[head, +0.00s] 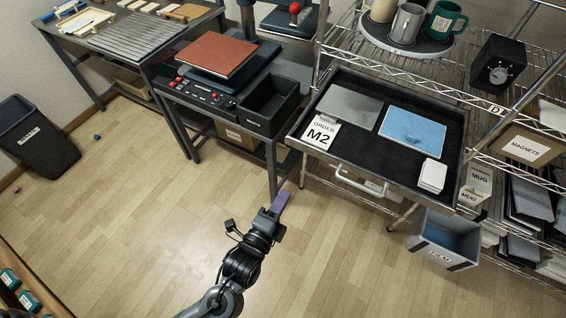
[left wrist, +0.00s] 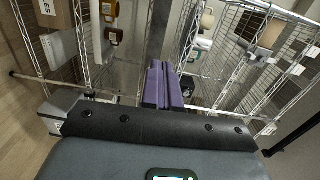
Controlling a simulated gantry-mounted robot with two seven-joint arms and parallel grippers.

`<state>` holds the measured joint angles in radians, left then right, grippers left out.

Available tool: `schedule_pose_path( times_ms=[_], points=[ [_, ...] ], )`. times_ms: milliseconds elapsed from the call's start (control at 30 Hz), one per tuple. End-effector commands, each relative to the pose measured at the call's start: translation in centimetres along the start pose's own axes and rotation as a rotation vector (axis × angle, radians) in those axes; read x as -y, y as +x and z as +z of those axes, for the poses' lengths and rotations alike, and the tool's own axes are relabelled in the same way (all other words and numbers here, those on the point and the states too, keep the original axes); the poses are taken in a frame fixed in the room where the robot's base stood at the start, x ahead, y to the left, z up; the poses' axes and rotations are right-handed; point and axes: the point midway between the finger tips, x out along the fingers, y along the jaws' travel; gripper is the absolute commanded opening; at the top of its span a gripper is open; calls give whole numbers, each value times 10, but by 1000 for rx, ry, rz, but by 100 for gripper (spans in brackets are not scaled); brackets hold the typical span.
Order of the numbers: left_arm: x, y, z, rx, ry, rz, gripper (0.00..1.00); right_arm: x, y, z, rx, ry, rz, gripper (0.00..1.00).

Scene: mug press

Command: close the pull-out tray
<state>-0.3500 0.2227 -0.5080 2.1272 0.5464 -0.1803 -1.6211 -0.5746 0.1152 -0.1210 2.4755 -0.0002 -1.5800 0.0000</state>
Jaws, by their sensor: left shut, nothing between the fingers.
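The pull-out tray (head: 376,158) is a dark shallow tray with a metal rim, standing out from the wire rack at right in the head view. Its bar handle (head: 360,182) is on the front edge facing me. My left gripper (head: 281,201) has purple fingers and is shut and empty. It is in front of the tray, to the left of the handle and apart from it. The shut fingers also show in the left wrist view (left wrist: 163,86). My right gripper is in neither view.
On the tray lie a grey sheet (head: 348,106), a blue sheet (head: 412,131), an order card M2 (head: 321,132) and a white stack (head: 432,176). A grey bin (head: 445,240) stands below right. The press table (head: 215,100) is at left. Floor in front is clear.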

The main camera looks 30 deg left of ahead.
Motion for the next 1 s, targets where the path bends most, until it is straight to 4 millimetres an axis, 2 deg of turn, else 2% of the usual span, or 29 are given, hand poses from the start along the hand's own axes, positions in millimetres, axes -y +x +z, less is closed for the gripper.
schedule_pose_path(
  times_ms=[33,67,233,467,1000],
  points=[
    [-15,5,-7,-15,6,-9,0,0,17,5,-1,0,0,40],
    [-18,7,-10,-23,9,-12,0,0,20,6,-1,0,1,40],
    [-13,17,-17,-42,15,-44,0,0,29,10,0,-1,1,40],
    [-7,37,-17,-41,15,-52,0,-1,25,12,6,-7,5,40],
    [-2,130,-21,-41,13,-50,0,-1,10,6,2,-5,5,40]
  ],
)
